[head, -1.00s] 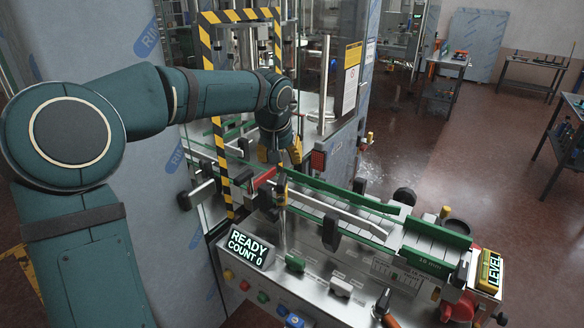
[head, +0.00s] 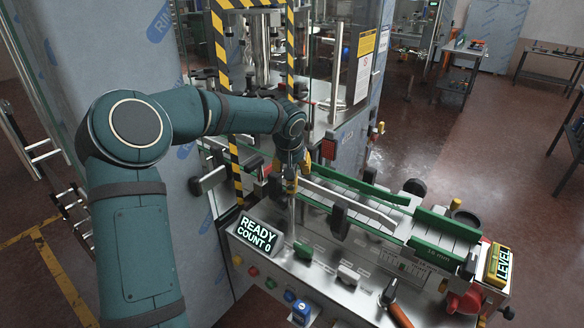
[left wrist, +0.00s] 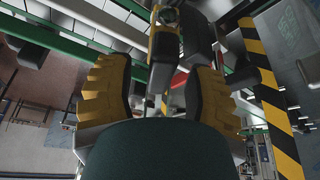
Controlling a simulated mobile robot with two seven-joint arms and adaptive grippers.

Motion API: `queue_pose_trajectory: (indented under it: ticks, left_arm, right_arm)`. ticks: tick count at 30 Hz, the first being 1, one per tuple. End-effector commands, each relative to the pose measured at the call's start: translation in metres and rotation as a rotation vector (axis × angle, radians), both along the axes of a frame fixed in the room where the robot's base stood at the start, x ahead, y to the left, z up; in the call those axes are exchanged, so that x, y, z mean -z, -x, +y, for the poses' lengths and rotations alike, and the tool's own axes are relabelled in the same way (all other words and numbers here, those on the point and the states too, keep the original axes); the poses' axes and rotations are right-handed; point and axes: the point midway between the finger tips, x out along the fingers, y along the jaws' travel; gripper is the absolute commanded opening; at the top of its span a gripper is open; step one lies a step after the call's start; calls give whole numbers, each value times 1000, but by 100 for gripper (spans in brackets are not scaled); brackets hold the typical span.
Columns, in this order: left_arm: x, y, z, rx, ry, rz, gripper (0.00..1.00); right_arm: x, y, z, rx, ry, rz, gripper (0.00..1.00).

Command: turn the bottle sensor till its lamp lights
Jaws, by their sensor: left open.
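The bottle sensor (head: 290,181) is a small yellow and dark unit on a thin upright post beside the green-railed conveyor in the head view. My left gripper (head: 292,163) is open, pointing down right at the top of the sensor. In the left wrist view, the dark sensor body with a round end (left wrist: 167,17) shows between and beyond the two yellow ridged fingers of my left gripper (left wrist: 158,85), with a gap on both sides. I cannot make out a lit lamp on it. My right gripper is in neither view.
A display (head: 257,234) reads READY, COUNT 0. The conveyor (head: 385,208) with green guide rails runs right from the sensor. A black and yellow striped frame (head: 222,110) stands close behind my arm. An orange-handled tool (head: 398,308) lies at the front.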

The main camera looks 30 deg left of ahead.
Motion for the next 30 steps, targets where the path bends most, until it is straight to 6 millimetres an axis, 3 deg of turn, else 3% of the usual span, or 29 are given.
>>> queue_pose_trajectory:
  ticks: [11,16,30]
  left_arm:
    - [5,-2,1,0,0,0,53]
    - [5,-2,1,0,0,0,0]
    - [5,-1,1,62,2,3,0]
  right_arm:
    - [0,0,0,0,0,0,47]
    - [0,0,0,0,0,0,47]
    - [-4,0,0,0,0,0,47]
